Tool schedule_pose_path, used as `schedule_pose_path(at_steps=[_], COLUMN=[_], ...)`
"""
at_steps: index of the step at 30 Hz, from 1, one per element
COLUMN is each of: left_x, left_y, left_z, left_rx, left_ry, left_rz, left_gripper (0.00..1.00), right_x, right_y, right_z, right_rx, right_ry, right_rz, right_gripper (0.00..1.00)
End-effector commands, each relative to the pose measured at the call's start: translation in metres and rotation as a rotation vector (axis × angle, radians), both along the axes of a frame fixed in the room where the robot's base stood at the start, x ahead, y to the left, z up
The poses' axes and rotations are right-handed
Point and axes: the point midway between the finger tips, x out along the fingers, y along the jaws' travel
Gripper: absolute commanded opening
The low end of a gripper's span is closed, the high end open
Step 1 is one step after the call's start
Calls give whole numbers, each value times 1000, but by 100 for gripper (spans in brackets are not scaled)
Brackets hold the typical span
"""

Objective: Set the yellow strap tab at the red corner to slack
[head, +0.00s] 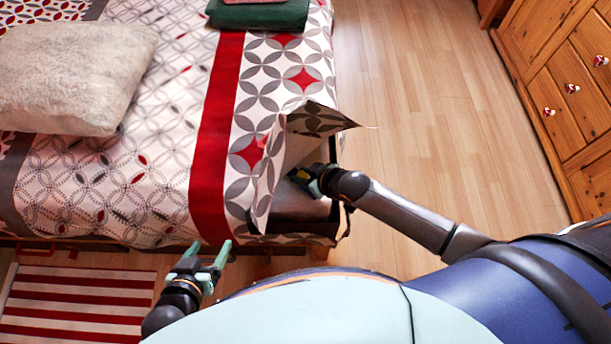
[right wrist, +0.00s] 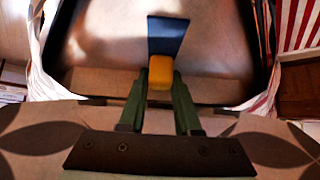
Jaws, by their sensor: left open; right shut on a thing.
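The yellow strap tab (right wrist: 160,72) is between the fingertips of my right gripper (right wrist: 160,85) in the right wrist view. A dark blue strap (right wrist: 167,36) runs beyond it over a pale surface under the cover. In the head view my right gripper (head: 304,182) reaches under the lifted corner of the patterned bed cover (head: 320,120), and a little yellow shows there. The gripper is shut on the tab. How tight the strap is cannot be told. My left gripper (head: 208,254) is open and empty, in front of the bed's near edge, close to the red stripe (head: 212,150).
A grey-white pillow (head: 75,75) lies on the left of the bed. A folded dark green cloth (head: 258,14) lies at the far edge. A wooden dresser (head: 560,90) stands at the right, with clear floor between. A red-striped rug (head: 75,305) lies at the lower left.

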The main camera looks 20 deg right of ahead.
Motion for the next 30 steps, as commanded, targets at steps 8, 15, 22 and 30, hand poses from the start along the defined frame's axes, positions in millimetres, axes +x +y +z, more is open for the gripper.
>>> schedule_pose_path(at_steps=[8,15,22,30], left_x=[0,0,0,0], left_y=[0,0,0,-2], left_z=[0,0,5,20], left_rx=[0,0,1,-1], left_ry=[0,0,2,8], left_rz=[0,0,0,-3], left_gripper=[75,75,75,75], right_x=[-1,-1,-8,-41], right_y=[0,0,-4,-22], right_z=[0,0,8,47], right_rx=[0,0,0,-1], right_ry=[1,1,2,3], right_rz=[0,0,1,1], right_gripper=[54,62,62,62])
